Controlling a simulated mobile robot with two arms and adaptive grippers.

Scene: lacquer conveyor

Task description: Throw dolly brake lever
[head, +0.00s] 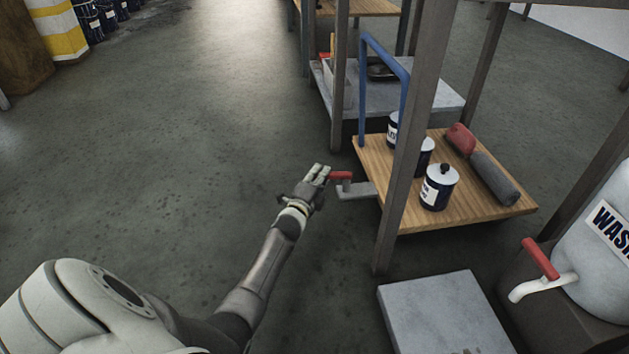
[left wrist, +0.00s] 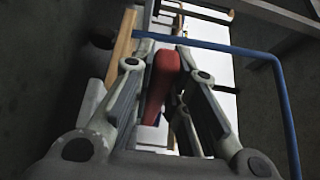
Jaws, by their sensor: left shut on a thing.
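The dolly has a wooden deck (head: 465,208) and a blue push handle (head: 384,54); the handle also shows in the left wrist view (left wrist: 222,48). The red brake lever (head: 342,176) sits on a grey bracket (head: 358,191) at the deck's left edge. My left gripper (head: 322,173) is at the lever, its fingers to the left of the lever's visible end. In the left wrist view the red lever (left wrist: 164,76) lies between the two fingers of my left gripper (left wrist: 166,58), which is shut on it. My right gripper is not in view.
A grey slab (head: 445,315) and a white tank with a red-handled tap (head: 540,259) are nearer. Floor on the left is clear.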

